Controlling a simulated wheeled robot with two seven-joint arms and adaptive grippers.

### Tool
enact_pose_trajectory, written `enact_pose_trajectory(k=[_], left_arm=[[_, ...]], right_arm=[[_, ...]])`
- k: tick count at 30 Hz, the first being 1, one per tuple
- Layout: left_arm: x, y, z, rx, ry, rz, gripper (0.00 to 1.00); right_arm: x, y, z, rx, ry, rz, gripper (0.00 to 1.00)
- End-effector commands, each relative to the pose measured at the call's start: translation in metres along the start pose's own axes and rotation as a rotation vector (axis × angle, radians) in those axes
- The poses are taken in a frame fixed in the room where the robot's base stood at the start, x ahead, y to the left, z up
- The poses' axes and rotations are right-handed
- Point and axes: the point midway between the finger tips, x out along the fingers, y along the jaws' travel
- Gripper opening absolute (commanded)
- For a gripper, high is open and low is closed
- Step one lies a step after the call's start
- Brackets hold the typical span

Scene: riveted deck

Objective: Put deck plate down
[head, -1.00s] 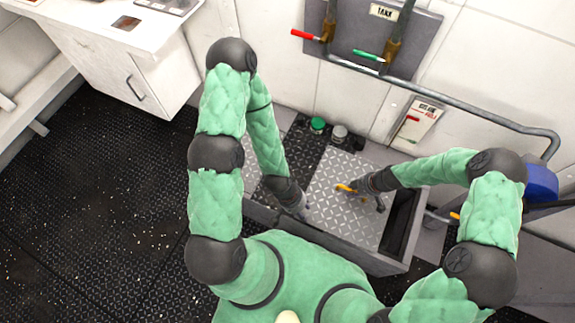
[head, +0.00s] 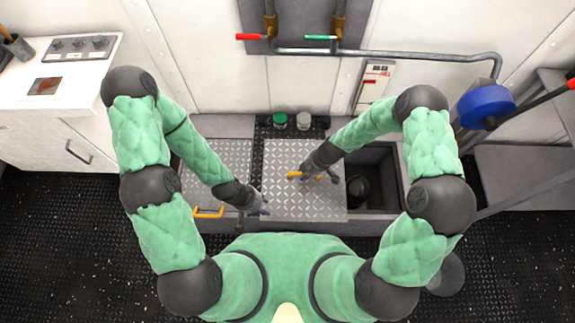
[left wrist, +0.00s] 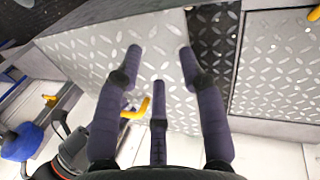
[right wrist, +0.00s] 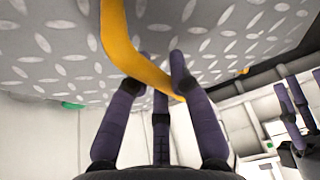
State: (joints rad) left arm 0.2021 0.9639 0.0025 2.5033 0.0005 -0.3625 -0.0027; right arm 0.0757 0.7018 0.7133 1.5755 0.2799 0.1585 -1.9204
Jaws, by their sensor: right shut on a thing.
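A grey deck plate (head: 290,205) with a raised tread pattern lies level over the middle of the sunken bay. Its yellow handle (right wrist: 118,42) is between the fingers of my right gripper (right wrist: 162,65), which is shut on it; the hold also shows in the head view (head: 312,176). How high the plate is above the bay rim is hard to tell. My left gripper (head: 264,204) is open and empty by the plate's left edge; its spread fingers (left wrist: 160,55) show over the plate in the left wrist view. To the right is a dark opening (head: 385,160).
A second tread plate (head: 222,160) with a yellow handle (head: 208,212) lies at left, beyond a dark strip. A green-topped jar (head: 280,120) and a grey jar (head: 304,120) stand behind. A dark round thing (head: 357,190) sits in the opening. A pipe (head: 400,55) runs along the wall.

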Motion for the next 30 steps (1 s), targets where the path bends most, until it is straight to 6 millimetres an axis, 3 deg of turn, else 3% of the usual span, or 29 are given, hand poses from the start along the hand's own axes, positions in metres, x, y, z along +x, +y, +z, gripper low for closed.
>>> enact_pose_trajectory(k=[10,16,21,30], left_arm=[[0.018,-0.006,-0.001,-0.001,0.0,0.0,0.4],[0.032,-0.011,-0.001,-0.001,0.0,0.0,0.4],[0.039,-0.014,-0.002,-0.001,0.0,0.0,0.4],[0.044,-0.016,-0.002,-0.001,0.0,0.0,0.4]], right_arm=[[0.038,0.05,-0.02,-0.002,0.0,0.004,0.0],[0.07,0.068,-0.02,-0.001,0.0,0.003,0.0],[0.087,0.08,-0.021,-0.001,0.0,0.003,0.0],[0.099,0.088,-0.021,0.001,0.0,0.003,0.0]])
